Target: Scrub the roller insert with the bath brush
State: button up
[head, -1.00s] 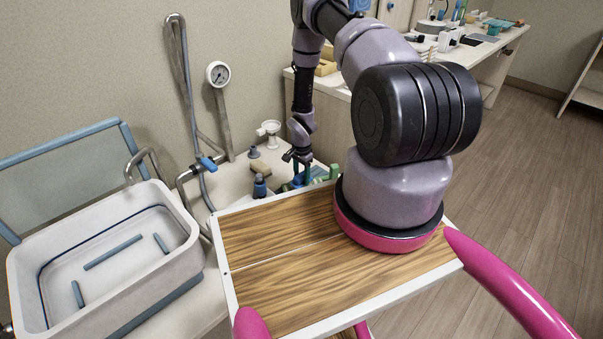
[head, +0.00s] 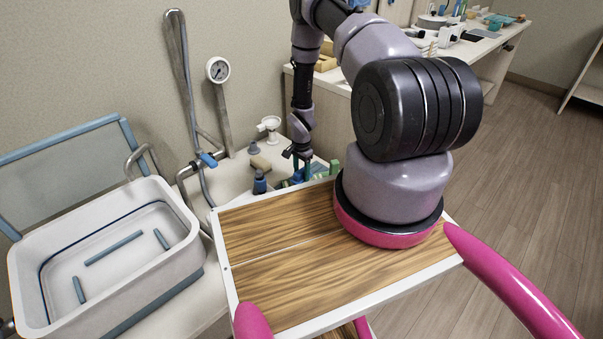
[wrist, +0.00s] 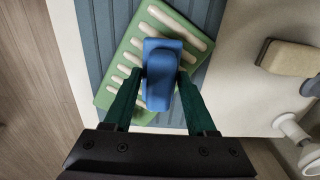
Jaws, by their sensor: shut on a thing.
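My gripper (wrist: 162,82) points down, its dark green fingers shut on a blue block-like thing (wrist: 160,75), which I take to be the bath brush. The roller insert (wrist: 130,68) is a green frame with several cream bars, lying tilted on a blue-grey ribbed mat (wrist: 92,30). The blue brush is over the insert's middle and hides part of it. I cannot tell if they touch. In the head view my gripper (head: 300,168) is at the counter beyond the wooden cart top, and the brush and insert are small and partly hidden.
A tan block with a grey end (wrist: 290,57) and a white fitting (wrist: 292,128) stand to the right. A white basin (head: 110,255), metal pipes (head: 185,85) and the wooden cart top (head: 285,250) surround the area.

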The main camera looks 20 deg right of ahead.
jog(key=shift+w+a, duration=0.2)
jog(key=shift+a, duration=3.25)
jog(key=shift+f, duration=1.15)
jog(key=shift+s+d, duration=0.15)
jog(key=shift+d, duration=1.15)
jog(key=shift+s+d, duration=0.1)
jog(key=shift+d, duration=1.15)
jog(key=shift+s+d, duration=0.15)
jog(key=shift+d, duration=1.1)
jog(key=shift+s+d, duration=0.15)
jog(key=shift+d, duration=1.05)
jog(key=shift+d, duration=0.1)
